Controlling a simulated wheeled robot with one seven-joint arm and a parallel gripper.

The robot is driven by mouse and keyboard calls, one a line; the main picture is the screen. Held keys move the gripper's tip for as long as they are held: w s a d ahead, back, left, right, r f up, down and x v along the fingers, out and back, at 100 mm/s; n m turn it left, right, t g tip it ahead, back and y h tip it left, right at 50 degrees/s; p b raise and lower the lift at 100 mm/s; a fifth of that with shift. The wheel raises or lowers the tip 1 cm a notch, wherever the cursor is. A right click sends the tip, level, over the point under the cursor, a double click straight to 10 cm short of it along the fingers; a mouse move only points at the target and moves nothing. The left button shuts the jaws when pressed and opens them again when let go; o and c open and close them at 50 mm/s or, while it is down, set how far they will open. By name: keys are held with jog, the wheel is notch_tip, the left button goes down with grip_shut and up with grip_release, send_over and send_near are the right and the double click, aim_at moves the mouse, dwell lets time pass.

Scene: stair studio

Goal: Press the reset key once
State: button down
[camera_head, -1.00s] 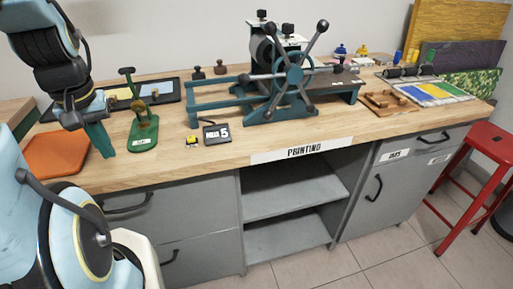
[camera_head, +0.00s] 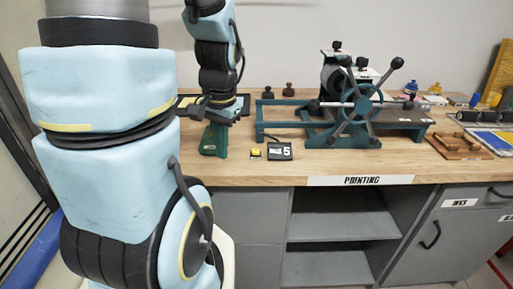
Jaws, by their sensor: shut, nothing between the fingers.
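A small yellow key on a black base (camera_head: 256,153) sits on the wooden bench, just left of the black counter (camera_head: 280,152), which reads 5. I take this yellow key for the reset key, though no lettering on it is readable. My gripper (camera_head: 222,143) points down over the bench, left of the yellow key and apart from it. It is shut and empty. It overlaps a green-based stand (camera_head: 208,147) in the picture, and the two are hard to tell apart. The upper part of that stand is hidden behind my gripper and wrist.
A teal printing press (camera_head: 345,115) with a spoked wheel stands right of the counter, its frame reaching behind it. A dark tray (camera_head: 187,101) and two small dark knobbed weights (camera_head: 289,90) lie further back. Bare wood lies in front of the key.

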jog(key=w+d+r+m+t+y+p, duration=0.1)
jog(key=w+d+r+m+y+p, duration=0.1)
jog(key=m, duration=1.1)
jog(key=w+d+r+m+t+y+p, duration=0.2)
jog(key=d+m, duration=0.5)
jog(key=m, duration=0.6)
jog(key=w+r+y+p, duration=0.1)
jog(key=w+r+y, duration=0.1)
jog(key=w+y, duration=0.1)
jog(key=shift+w+d+t+y, duration=0.25)
jog(key=shift+w+t+y, duration=0.05)
jog(key=b, duration=0.8)
send_over(259, 152)
notch_tip(259, 152, down, 7)
jog(key=shift+w+r, duration=0.1)
jog(key=shift+f, duration=1.05)
jog(key=shift+f, duration=0.15)
jog(key=shift+f, duration=0.25)
